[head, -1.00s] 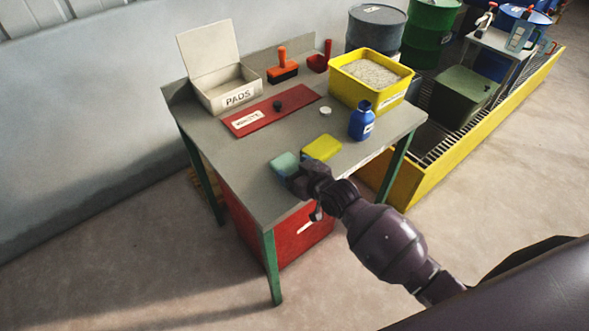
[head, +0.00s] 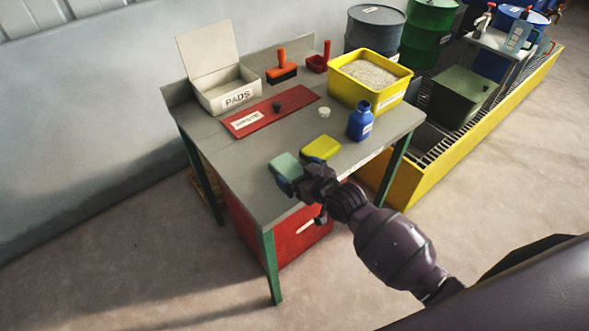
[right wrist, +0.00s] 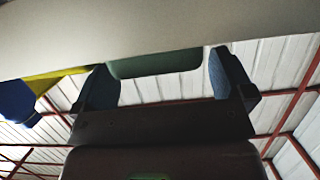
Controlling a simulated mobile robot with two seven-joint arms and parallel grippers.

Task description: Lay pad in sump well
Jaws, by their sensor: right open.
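A pale green pad (head: 286,164) lies near the front edge of the grey table, beside a yellow pad (head: 321,148). My right gripper (head: 298,178) is at the green pad's near side. The gripper is open and not closed on the pad. I cannot make out a sump well; a yellow-walled trough with a grating (head: 428,160) stands right of the table. My left gripper is not in view.
On the table (head: 222,165) stand a pads box (head: 238,97), a red plate (head: 285,104), a blue bottle (head: 361,122), a yellow bin (head: 388,95), a brush (head: 281,70) and a scoop (head: 318,63). A dark green box (head: 458,96) stands in the trough, with drums behind.

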